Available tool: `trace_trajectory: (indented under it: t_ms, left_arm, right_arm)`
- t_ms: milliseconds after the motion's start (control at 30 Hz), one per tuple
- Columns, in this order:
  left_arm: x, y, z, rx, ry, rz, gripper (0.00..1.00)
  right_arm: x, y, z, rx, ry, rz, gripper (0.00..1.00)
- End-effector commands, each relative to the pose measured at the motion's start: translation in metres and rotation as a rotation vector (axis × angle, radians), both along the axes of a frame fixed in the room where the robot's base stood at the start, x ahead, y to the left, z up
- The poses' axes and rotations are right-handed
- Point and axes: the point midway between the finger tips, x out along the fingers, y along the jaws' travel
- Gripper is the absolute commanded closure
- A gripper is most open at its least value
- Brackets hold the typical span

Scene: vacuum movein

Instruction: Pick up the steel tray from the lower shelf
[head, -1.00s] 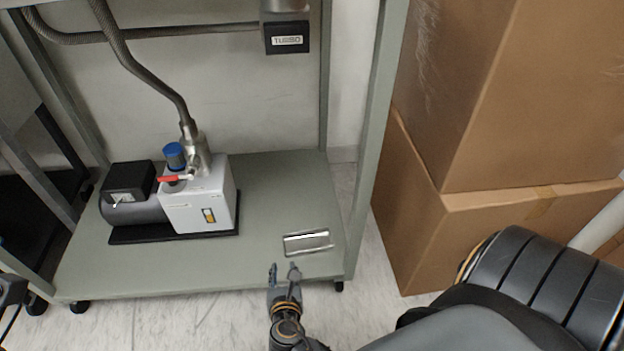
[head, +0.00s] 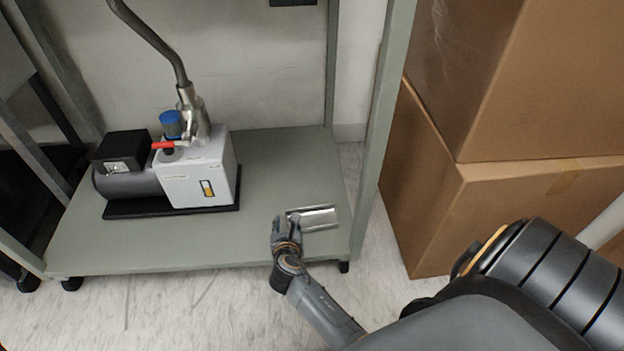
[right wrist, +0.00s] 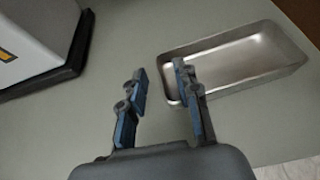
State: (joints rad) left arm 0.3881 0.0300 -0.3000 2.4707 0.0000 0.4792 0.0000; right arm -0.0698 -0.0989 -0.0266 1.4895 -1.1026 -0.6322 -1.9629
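The steel tray (head: 319,219) is a shallow rectangular metal tray lying flat near the front right corner of the lower shelf (head: 180,247). In the right wrist view the tray (right wrist: 250,62) is empty, at the upper right. My right gripper (head: 287,221) is at the tray's left end. In the right wrist view my right gripper (right wrist: 160,82) is open with nothing between its fingers. Its right fingertip overlaps the tray's left end in the picture; I cannot tell whether it touches. The left finger is outside the tray, over bare shelf. My left gripper is not in view.
A vacuum pump (head: 195,175) on a black base stands on the shelf to the left, its hose rising. A shelf post (head: 376,130) stands right of the tray. Stacked cardboard boxes (head: 480,200) fill the right. Bare shelf lies between pump and tray.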

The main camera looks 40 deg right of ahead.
Motion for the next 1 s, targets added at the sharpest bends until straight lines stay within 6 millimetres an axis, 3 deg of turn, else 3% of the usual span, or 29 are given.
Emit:
trace_trajectory:
  t_ms: [333,500,1000]
  left_arm:
    - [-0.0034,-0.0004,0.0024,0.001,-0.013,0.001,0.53]
    - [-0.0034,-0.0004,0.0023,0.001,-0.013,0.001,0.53]
    - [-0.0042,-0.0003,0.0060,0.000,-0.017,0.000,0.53]
  right_arm:
    - [0.0049,-0.0028,-0.0027,0.001,0.001,0.001,0.70]
    - [0.0047,-0.0025,-0.0027,0.001,0.001,0.001,1.00]
    - [0.0050,-0.0026,0.0014,0.000,0.000,0.001,1.00]
